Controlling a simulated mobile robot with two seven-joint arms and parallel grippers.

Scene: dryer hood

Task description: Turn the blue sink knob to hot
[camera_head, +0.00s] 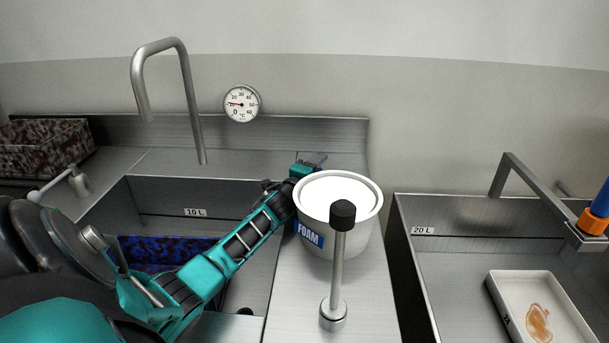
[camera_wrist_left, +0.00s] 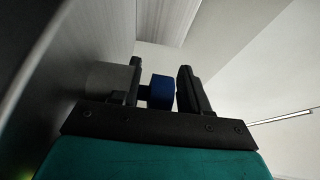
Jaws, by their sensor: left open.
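The blue knob (camera_wrist_left: 161,92) shows in the left wrist view between the two fingers of my left gripper (camera_wrist_left: 162,88). The fingers stand apart on either side of it. A gap shows on its right side; on its left I cannot tell whether the finger touches. In the head view my left gripper (camera_head: 316,160) is just behind the foam bucket, near the back wall of the sink counter. The knob is not clearly visible there, hidden by the gripper and bucket. Its hot or cold setting cannot be read. My right gripper is not in view.
The white foam bucket (camera_head: 352,236) stands close beside my left wrist. A black-topped metal post (camera_head: 337,262) rises in front of it. A tall faucet (camera_head: 188,95) and a dial gauge (camera_head: 242,104) are at the back. A white tray (camera_head: 500,287) lies in the right sink.

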